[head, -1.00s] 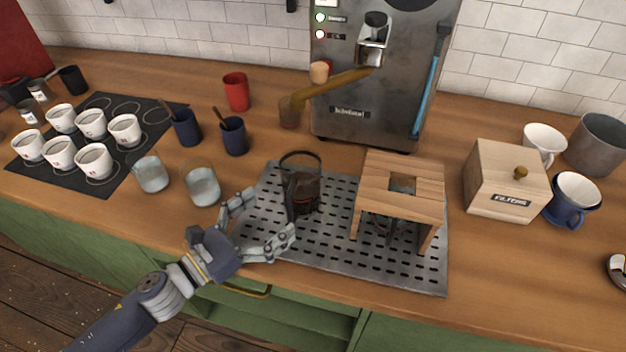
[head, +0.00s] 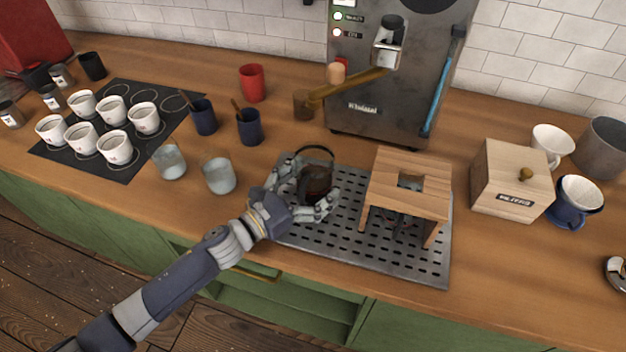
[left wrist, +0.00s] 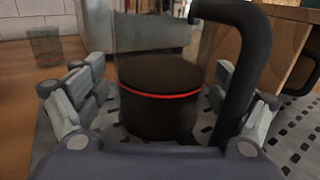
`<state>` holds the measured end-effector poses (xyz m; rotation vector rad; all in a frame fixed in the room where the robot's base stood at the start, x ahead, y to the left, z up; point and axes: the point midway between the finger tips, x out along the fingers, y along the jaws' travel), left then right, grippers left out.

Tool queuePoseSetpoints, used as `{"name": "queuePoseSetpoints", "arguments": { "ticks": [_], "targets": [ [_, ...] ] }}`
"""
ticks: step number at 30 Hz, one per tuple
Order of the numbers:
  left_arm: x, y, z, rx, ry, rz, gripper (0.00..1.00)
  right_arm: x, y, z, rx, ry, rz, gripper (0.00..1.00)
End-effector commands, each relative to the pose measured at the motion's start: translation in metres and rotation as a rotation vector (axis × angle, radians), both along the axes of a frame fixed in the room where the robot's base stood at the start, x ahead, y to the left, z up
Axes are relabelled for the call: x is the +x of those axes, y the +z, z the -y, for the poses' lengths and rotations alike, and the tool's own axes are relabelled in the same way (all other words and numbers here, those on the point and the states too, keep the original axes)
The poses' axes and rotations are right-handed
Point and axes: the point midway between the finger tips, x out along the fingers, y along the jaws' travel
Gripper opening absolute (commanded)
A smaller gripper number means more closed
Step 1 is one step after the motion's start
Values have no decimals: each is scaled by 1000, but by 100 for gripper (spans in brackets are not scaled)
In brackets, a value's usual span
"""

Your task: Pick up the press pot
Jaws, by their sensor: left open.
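The press pot (head: 316,180) is a clear glass vessel with dark contents and a dark handle. It stands upright on the perforated metal tray (head: 345,251). My left gripper (head: 302,196) is open, with a finger on either side of the pot. In the left wrist view the pot (left wrist: 160,95) stands between the two fingers of the gripper (left wrist: 160,105), with a red band around it and its black handle at the right. Whether the fingers touch the glass I cannot tell. My right gripper is not in view.
A wooden stand (head: 410,185) is on the tray right of the pot. Two glasses (head: 219,176) and dark blue cups (head: 249,127) stand to the left. The metal machine (head: 385,110) is behind. A wooden box (head: 508,183) stands farther right.

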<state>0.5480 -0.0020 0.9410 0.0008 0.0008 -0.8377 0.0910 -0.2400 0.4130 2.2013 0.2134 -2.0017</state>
Motion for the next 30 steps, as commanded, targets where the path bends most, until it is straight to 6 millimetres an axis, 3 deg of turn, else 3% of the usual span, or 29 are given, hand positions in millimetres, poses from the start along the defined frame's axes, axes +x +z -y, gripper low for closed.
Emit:
{"name": "queuePoseSetpoints", "arguments": {
  "ticks": [3, 4, 12, 13, 23, 30],
  "targets": [
    [0, 0, 0, 0, 0, 0, 91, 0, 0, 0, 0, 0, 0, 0],
    [0, 0, 0, 0, 0, 0, 86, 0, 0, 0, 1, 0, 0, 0],
    [0, 0, -1, -1, 1, -1, 25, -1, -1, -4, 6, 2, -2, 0],
    [0, 0, -1, -1, 1, -1, 21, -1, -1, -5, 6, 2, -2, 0],
    [0, 4, 0, -3, -1, 3, 21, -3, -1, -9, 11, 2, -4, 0],
    [0, 23, 0, -3, -3, 8, 21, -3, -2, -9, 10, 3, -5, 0]
  ]
}}
